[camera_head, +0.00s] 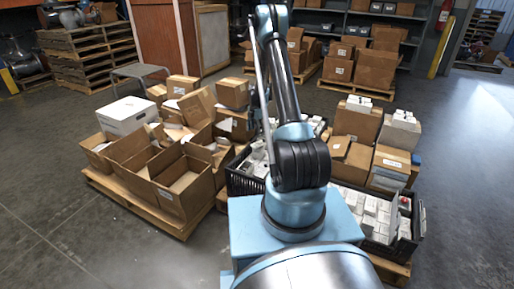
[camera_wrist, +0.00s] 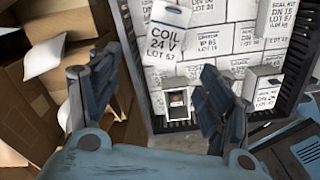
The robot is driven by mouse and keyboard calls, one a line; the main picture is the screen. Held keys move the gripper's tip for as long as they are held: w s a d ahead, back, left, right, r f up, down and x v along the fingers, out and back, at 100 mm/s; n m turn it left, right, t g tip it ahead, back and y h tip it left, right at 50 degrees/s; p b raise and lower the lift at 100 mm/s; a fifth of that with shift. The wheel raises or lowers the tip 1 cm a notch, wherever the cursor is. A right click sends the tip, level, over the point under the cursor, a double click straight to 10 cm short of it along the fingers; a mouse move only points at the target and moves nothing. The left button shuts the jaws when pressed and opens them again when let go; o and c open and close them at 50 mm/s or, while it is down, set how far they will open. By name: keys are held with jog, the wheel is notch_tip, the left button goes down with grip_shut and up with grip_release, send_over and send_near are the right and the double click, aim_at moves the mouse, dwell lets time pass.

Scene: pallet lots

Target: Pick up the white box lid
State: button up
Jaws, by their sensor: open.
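In the head view, a white box (camera_head: 126,117) with a closed white top stands on the cardboard pile at the left. I cannot tell whether its top is a separate lid. In the wrist view, my open gripper (camera_wrist: 155,85) hangs over a dark crate (camera_wrist: 128,45) of small white boxes, with nothing between its fingers. A white box marked COIL 24 V (camera_wrist: 165,28) lies tilted above the packed rows. A smaller white box (camera_wrist: 177,102) with a dark opening stands between the fingers, lower down.
Open brown cartons (camera_head: 182,182) fill the wooden pallet (camera_head: 150,216) at the left. More boxes (camera_head: 358,122) stand right of my arm, behind a dark crate of white boxes (camera_head: 375,213). Bare floor (camera_head: 465,190) lies at the right.

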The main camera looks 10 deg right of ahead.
aim_at(257, 145)
notch_tip(257, 145, down, 4)
jog(key=shift+r, duration=0.2)
jog(key=shift+d+f, duration=0.15)
jog(key=shift+f, duration=1.2)
jog(key=shift+d+f, duration=0.15)
jog(key=shift+f, duration=1.15)
jog(key=shift+f, duration=0.25)
jog(key=c, duration=1)
jog(key=shift+r, duration=0.15)
